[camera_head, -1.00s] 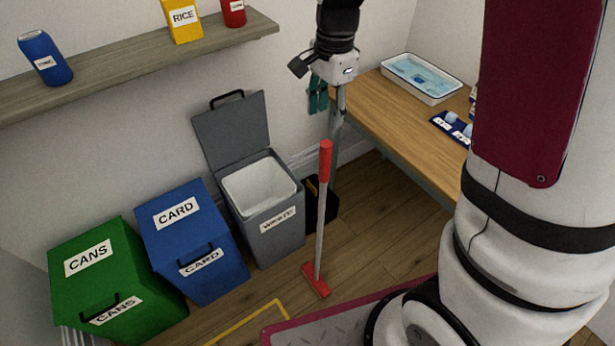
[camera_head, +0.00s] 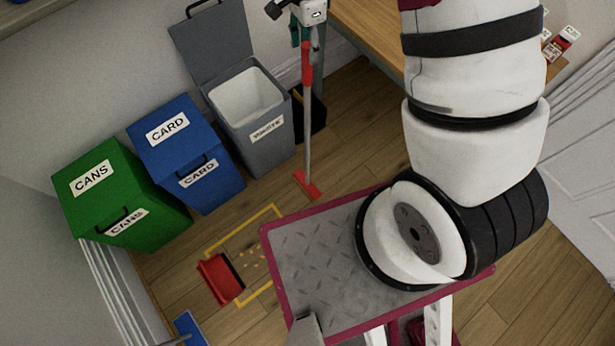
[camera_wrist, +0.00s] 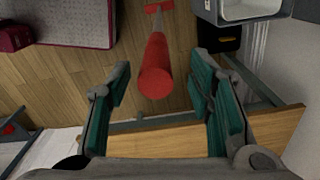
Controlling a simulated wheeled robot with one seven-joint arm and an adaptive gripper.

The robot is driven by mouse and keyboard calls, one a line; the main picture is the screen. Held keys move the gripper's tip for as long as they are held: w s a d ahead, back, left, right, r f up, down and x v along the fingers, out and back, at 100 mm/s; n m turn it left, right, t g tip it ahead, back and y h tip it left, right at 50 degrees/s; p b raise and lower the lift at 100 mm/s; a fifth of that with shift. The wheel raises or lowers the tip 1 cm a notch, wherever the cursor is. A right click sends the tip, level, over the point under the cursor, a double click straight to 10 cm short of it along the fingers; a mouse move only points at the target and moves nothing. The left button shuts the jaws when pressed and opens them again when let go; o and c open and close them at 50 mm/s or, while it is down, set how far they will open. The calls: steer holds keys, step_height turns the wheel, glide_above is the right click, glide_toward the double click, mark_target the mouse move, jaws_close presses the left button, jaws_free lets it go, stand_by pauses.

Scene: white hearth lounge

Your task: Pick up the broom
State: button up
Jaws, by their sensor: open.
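The broom (camera_head: 307,130) stands upright on the wood floor, with a red grip at its top, a grey shaft and a red head at its foot. In the wrist view, the broom's red grip end (camera_wrist: 155,80) shows between and beyond the two teal fingers. My gripper (camera_wrist: 160,100) is open, its fingers apart on either side of the red grip, not seen touching it. In the head view, my gripper (camera_head: 299,32) is at the top edge, near the top of the broom, and is partly cut off.
A grey waste bin (camera_head: 268,148), a blue card bin (camera_head: 187,150) and a green cans bin (camera_head: 115,195) stand left of the broom. A wooden table (camera_head: 365,35) is behind. A red dustpan (camera_head: 220,280) lies by a yellow floor outline.

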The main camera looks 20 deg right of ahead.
mark_target(307, 61)
steer(key=f, duration=0.2)
steer(key=f+p, duration=0.1)
steer(key=f, duration=0.1)
steer(key=shift+s, duration=0.25)
steer(key=shift+w+f, duration=0.1)
steer(key=shift+f, duration=0.35)
jaws_close()
